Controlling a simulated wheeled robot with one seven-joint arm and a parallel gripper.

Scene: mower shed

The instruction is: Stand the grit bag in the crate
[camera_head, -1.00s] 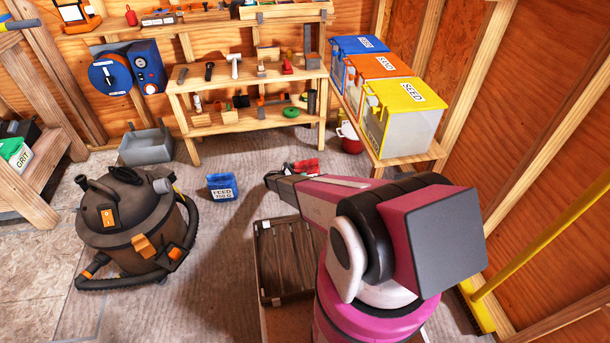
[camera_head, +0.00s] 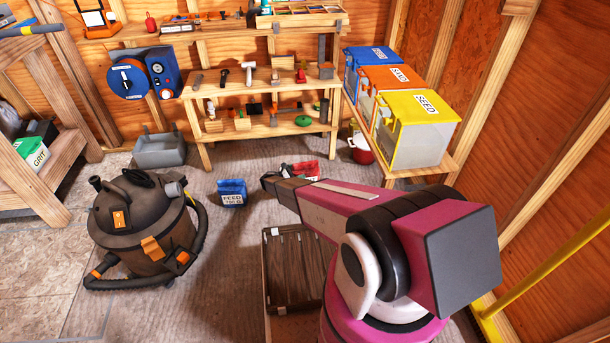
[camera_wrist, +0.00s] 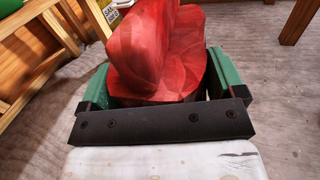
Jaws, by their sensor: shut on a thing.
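A red bag (camera_wrist: 160,50) stands between the green fingers of my gripper (camera_wrist: 160,88) in the wrist view. My gripper is shut on it. In the head view the red bag (camera_head: 306,171) shows just behind my forearm, which hides most of the gripper; no lettering on the bag is legible. A green and white pack marked GRIT (camera_head: 32,152) sits on the wooden shelf at the far left, apart from my gripper. A brown wooden crate (camera_head: 300,258) is on the floor in front, partly hidden by my arm.
A blue FEED bag (camera_head: 232,194) stands on the floor left of my gripper. A shop vacuum (camera_head: 145,225) with its hose is farther left. A grey tub (camera_head: 160,150) and workbench (camera_head: 250,82) are behind. Lidded bins (camera_head: 420,130) line the right wall.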

